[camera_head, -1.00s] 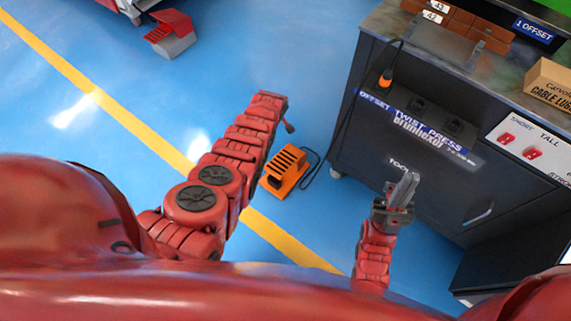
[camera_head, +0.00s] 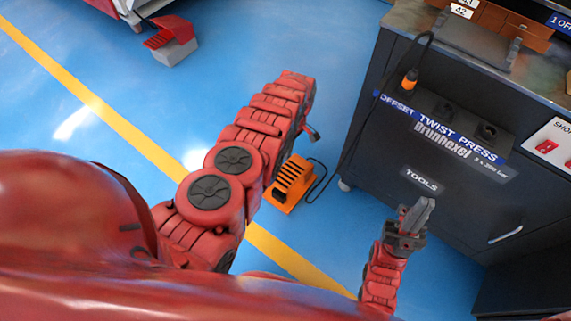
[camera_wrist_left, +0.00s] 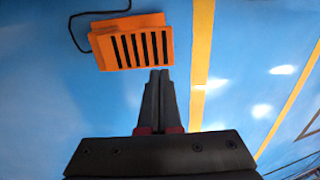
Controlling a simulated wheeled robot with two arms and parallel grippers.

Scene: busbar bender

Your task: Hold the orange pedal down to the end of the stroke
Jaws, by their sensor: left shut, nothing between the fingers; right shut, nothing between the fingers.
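The orange pedal (camera_head: 291,184) sits on the blue floor beside the dark cabinet, with black slots across its top and a black cable. My left arm hides part of its left side in the head view. In the left wrist view the pedal (camera_wrist_left: 132,42) lies just beyond the fingertips of my left gripper (camera_wrist_left: 160,72). These fingers are shut and empty. The tips meet the pedal's near edge in the picture, but I cannot tell if they touch it. In the head view my left gripper (camera_head: 313,133) shows only as a small grey tip. My right gripper (camera_head: 424,213) is shut and empty, in front of the cabinet.
The dark cabinet (camera_head: 400,205) marked "Twist Press" stands right of the pedal. A black cable with an orange plug (camera_head: 409,82) hangs on its front. A red and grey pedal (camera_head: 172,42) stands far left. Yellow lines cross the open floor.

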